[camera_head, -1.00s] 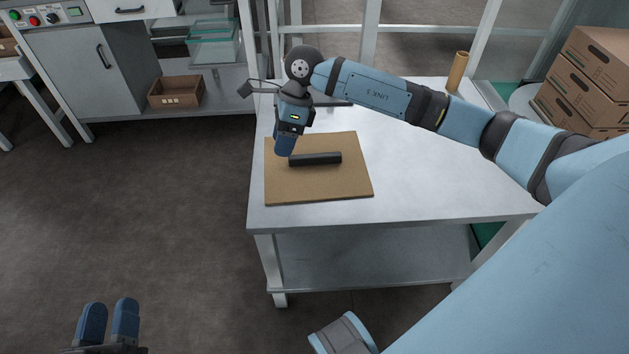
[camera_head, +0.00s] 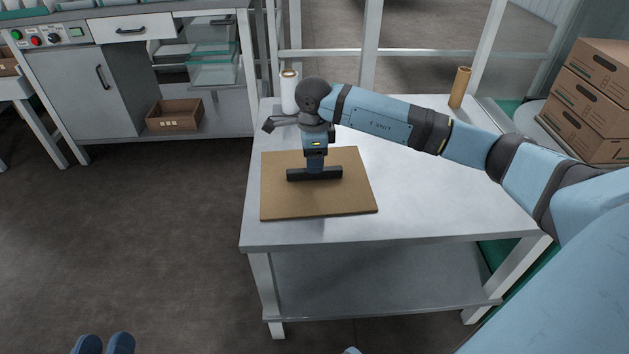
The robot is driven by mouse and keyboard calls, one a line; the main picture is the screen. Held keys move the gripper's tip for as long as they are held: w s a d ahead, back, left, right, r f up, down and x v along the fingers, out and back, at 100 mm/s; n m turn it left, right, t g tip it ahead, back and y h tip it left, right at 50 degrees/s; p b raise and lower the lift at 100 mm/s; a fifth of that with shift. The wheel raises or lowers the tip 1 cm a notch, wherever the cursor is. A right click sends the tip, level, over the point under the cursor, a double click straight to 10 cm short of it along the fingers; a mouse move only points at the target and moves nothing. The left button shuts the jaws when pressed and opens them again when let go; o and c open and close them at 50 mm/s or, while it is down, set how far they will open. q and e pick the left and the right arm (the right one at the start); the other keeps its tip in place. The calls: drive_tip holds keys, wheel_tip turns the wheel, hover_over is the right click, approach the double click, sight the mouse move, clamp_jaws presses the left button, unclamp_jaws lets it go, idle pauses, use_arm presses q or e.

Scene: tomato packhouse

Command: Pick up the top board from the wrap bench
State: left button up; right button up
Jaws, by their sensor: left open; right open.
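A brown board (camera_head: 325,202) lies flat on the white wrap bench (camera_head: 420,212), near its left end. I cannot tell whether another board lies beneath.
A white roll (camera_head: 289,92) stands behind my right gripper and a brown cardboard tube (camera_head: 460,88) at the bench's back. Stacked cartons (camera_head: 590,95) stand at the right.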

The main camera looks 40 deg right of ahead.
sight(315, 175)
wheel_tip(315, 175, down, 4)
drive_tip(key=shift+s+f+b, duration=0.15)
drive_tip(key=shift+f+b, duration=0.05)
drive_tip(key=shift+b, duration=0.55)
use_arm(q)
wheel_tip(315, 175, down, 3)
drive_tip(key=shift+d+f+g, duration=0.1)
drive_tip(key=shift+g, duration=0.5)
use_arm(e)
drive_tip(key=shift+r, duration=0.1)
clamp_jaws()
